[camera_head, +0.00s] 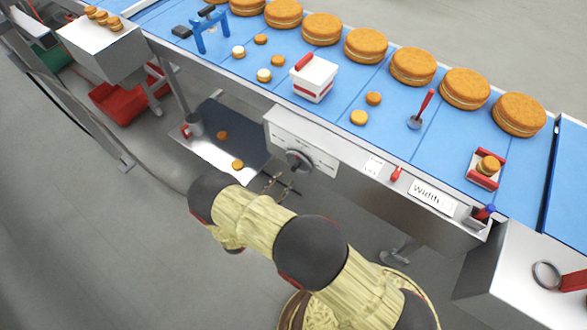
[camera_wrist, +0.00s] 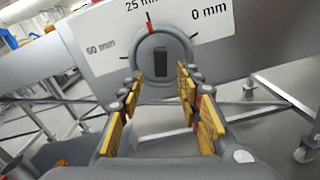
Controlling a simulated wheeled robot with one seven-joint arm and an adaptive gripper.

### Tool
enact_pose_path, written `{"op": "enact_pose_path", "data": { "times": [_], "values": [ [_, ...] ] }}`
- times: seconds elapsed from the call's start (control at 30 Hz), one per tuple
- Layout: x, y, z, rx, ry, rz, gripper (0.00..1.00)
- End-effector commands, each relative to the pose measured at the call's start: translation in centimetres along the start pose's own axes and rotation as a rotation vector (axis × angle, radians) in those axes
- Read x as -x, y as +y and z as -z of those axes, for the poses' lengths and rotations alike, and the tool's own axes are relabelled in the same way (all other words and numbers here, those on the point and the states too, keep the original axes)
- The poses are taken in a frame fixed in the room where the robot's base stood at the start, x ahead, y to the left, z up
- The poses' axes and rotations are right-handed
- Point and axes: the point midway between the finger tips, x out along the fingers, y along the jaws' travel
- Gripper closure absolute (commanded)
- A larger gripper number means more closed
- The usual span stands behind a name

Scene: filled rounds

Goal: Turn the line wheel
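The line wheel is a grey round dial (camera_head: 299,160) with a dark centre, on a white scale panel (camera_head: 318,157) on the conveyor's front side. In the wrist view the wheel (camera_wrist: 163,58) is straight ahead, with a dark upright slot in its middle. The panel (camera_wrist: 100,45) there reads 50 mm, 25 mm and 0 mm; a red mark sits by 25 mm at the wheel's top. My gripper (camera_head: 281,184) is open and empty in front of the wheel. Its yellow-padded fingers (camera_wrist: 160,80) are either side of the wheel's lower part; I cannot tell whether they touch it.
The blue conveyor belt (camera_head: 340,95) above carries several large filled rounds (camera_head: 413,66), small rounds, a white box (camera_head: 314,77) and a red-handled tool (camera_head: 421,109). A low dark tray (camera_head: 235,125) lies left of the panel. A "Width" label (camera_head: 432,196) is to the right.

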Motion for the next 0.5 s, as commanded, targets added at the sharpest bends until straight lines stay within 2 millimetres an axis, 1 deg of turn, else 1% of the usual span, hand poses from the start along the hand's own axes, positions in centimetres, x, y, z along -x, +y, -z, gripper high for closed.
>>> {"op": "enact_pose_path", "data": {
  "times": [0.03,0.3,0.4,0.5],
  "values": [
    [-0.8,-0.1,0.0,0.000,0.000,0.004,0.65],
    [-4.9,-0.2,0.0,-0.001,0.000,0.006,0.65],
    [-6.0,-0.2,0.0,-0.001,0.001,0.006,0.65],
    [-6.6,-0.1,0.0,0.000,0.001,0.005,0.65]
  ]
}}
